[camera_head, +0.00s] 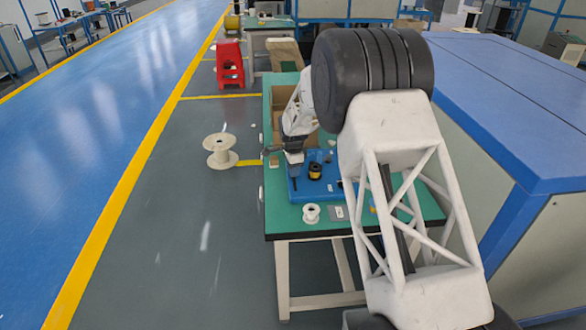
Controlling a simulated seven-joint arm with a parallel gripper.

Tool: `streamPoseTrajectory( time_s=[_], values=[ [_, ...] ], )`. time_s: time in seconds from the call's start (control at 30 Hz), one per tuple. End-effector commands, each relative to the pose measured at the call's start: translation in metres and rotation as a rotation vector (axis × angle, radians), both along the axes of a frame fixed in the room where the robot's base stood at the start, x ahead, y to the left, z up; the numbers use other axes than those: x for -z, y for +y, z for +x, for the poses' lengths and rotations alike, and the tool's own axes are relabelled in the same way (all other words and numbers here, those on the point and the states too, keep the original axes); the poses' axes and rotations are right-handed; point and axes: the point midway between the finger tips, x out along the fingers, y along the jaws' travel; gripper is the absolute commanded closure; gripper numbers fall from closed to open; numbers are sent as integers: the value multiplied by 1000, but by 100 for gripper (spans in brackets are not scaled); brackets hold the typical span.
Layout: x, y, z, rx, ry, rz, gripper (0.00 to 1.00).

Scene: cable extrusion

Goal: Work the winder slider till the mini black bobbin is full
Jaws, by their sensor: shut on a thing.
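The winder (309,188) is a blue unit on the green-topped table. A small black bobbin with a yellow band (315,171) sits upright on it; how full it is cannot be made out. My gripper (294,176) points down over the left part of the winder, just left of the bobbin. It is shut on a thin dark upright piece, which looks like the winder slider. The fingertips are small and dark, so the exact contact is unclear. My own white arm hides the right part of the winder.
A white spool (311,213) and a small grey plate (337,212) lie near the table's (285,224) front edge. A cardboard box (279,97) stands behind. On the floor at left are a large cream spool (220,151) and a red stool (229,63).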

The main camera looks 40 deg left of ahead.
Motion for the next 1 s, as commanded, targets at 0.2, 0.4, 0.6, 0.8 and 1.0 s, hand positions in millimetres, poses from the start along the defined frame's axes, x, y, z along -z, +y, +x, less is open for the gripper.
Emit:
streamPoseTrajectory(
  time_s=[0.2, 0.4, 0.6, 0.8, 1.0],
  values=[
    [-1, -15, -15, 0, 0, 0, 100],
    [-1, -30, -30, 0, 0, 0, 100],
    [-1, -44, -45, 0, 0, 0, 100],
    [-1, -57, -58, 0, 0, 0, 100],
    [-1, -61, -62, 0, 1, -1, 100]
  ],
)
